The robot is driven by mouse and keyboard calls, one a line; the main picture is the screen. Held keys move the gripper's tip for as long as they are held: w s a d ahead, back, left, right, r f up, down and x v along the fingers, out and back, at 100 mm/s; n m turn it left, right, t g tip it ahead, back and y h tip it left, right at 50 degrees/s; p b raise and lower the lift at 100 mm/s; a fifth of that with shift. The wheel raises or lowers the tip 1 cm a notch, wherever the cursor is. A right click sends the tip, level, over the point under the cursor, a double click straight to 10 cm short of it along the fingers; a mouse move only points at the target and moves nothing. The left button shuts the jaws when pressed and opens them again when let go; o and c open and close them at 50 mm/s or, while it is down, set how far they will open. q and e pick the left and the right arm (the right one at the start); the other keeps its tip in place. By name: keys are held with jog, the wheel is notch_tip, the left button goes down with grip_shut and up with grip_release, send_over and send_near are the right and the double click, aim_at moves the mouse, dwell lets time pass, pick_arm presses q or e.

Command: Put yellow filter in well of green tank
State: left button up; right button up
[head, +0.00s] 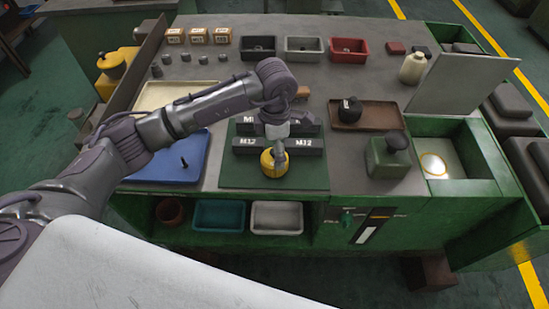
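The yellow filter (272,165) is a short round piece at the front of the dark green mat (230,180), before the black blocks marked M12. My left arm reaches in from the left, and my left gripper (279,152) points down at the filter, its fingers overlapping the filter's top and right side. The fingers are too small to tell whether they grip it. The green tank (480,190) is at the right end of the bench. Its pale, open well (450,155) has a yellow ring mark (433,164) on its floor. My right gripper is not in view.
A green block with a dark knob (388,160) stands between the mat and the well. A brown tray (380,117) with a black knob lies behind it. A grey panel (460,82) rises behind the well. A blue tray (190,165) lies left of the mat.

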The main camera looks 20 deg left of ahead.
pick_arm(q)
jog(key=shift+f+p, duration=0.25)
jog(key=shift+p, duration=0.05)
notch_tip(320, 180, down, 4)
jog(key=shift+r+p, duration=0.15)
jog(key=shift+p, duration=0.95)
jog(key=shift+f, duration=0.55)
jog(key=shift+w, duration=0.1)
jog(key=shift+c, duration=1.2)
jog(key=c, duration=1.1)
